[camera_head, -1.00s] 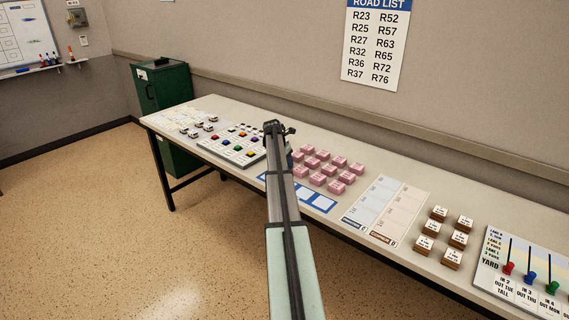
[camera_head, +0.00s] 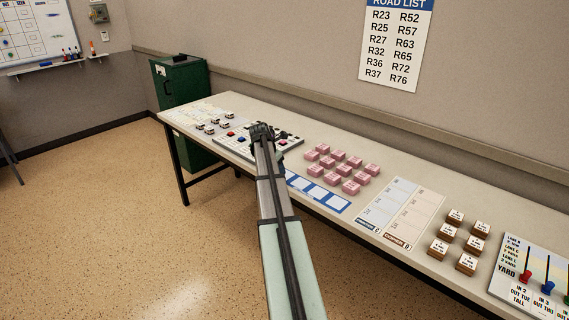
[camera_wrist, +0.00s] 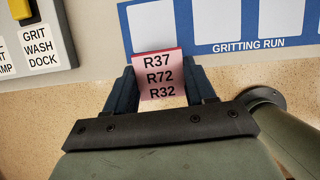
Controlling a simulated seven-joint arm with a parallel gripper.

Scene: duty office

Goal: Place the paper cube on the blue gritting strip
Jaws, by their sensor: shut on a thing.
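My gripper (camera_wrist: 161,92) is shut on a pink paper cube (camera_wrist: 160,75) printed R37, R72, R32, with a finger on each side of it. In the wrist view the cube's far edge overlaps the near left part of the blue gritting strip (camera_wrist: 243,46), which has white cells and the label GRITTING RUN. I cannot tell how high the cube is. The strip's visible cells look empty.
Several pink cubes (camera_head: 340,171) stand behind the strip. A button panel (camera_head: 232,149) lies to its left, partly behind my arm. Two lane cards (camera_head: 400,212), several brown-based blocks (camera_head: 438,249) and a peg board (camera_head: 545,270) are to the right. The table's front edge is close to the strip.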

